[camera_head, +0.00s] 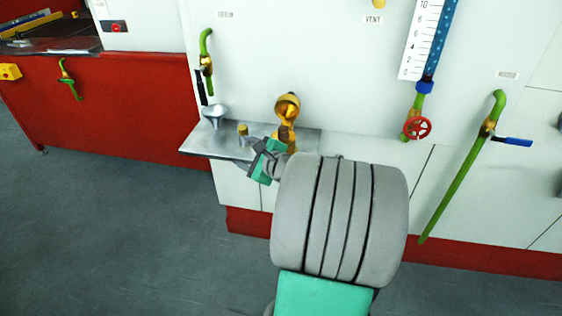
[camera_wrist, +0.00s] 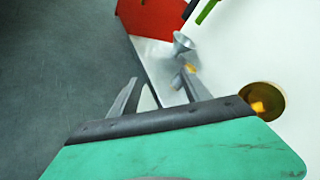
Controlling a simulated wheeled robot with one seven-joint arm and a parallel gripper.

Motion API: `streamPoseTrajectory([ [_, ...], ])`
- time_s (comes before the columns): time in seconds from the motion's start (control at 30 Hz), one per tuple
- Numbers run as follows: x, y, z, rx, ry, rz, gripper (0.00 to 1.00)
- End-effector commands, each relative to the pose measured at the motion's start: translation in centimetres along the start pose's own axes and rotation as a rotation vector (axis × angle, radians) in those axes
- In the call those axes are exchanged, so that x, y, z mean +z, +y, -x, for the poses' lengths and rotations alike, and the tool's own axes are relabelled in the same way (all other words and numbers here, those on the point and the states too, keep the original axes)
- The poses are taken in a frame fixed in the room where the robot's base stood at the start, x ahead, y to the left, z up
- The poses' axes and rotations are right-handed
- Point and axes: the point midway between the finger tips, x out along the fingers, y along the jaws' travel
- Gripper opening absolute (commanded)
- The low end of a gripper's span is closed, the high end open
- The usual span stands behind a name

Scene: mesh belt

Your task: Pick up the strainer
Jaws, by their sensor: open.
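A grey metal shelf (camera_head: 205,145) juts from the white wall panel. A silver funnel-shaped piece (camera_head: 214,114) stands on it at the left; it also shows in the wrist view (camera_wrist: 182,42). A small brass-coloured piece (camera_head: 243,129) stands to its right, partly behind a finger in the wrist view (camera_wrist: 190,68). I cannot tell for sure which one is the strainer. My gripper (camera_head: 263,152) is at the shelf's front edge, right of both pieces. In the wrist view its fingers (camera_wrist: 156,84) are spread, with nothing held between them.
A golden cup-shaped fitting (camera_head: 288,105) is on the wall just beyond my gripper. A green pipe with a tap (camera_head: 206,60) rises at the shelf's left end. A red handwheel (camera_head: 417,128) and another green pipe (camera_head: 460,180) are right. The floor before the shelf is clear.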

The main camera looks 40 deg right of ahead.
Motion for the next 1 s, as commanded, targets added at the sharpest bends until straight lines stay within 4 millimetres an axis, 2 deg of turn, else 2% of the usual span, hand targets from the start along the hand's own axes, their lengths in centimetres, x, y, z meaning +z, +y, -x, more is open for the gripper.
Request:
streamPoseTrajectory([
  [0.03,-4.7,-1.0,0.2,-0.115,-0.02,-0.222,0.56],
  [0.1,-7.8,-3.8,1.7,-0.253,-0.084,-0.486,0.56],
  [0.23,-10.7,-6.6,4.1,-0.393,-0.176,-0.751,0.56],
  [0.33,-10.9,-7.7,3.8,-0.415,-0.199,-0.799,0.56],
  [0.73,-10.6,-10.5,-1.9,-0.412,-0.197,-0.794,0.56],
  [1.0,-10.6,-10.8,-2.3,-0.415,-0.195,-0.794,0.55],
])
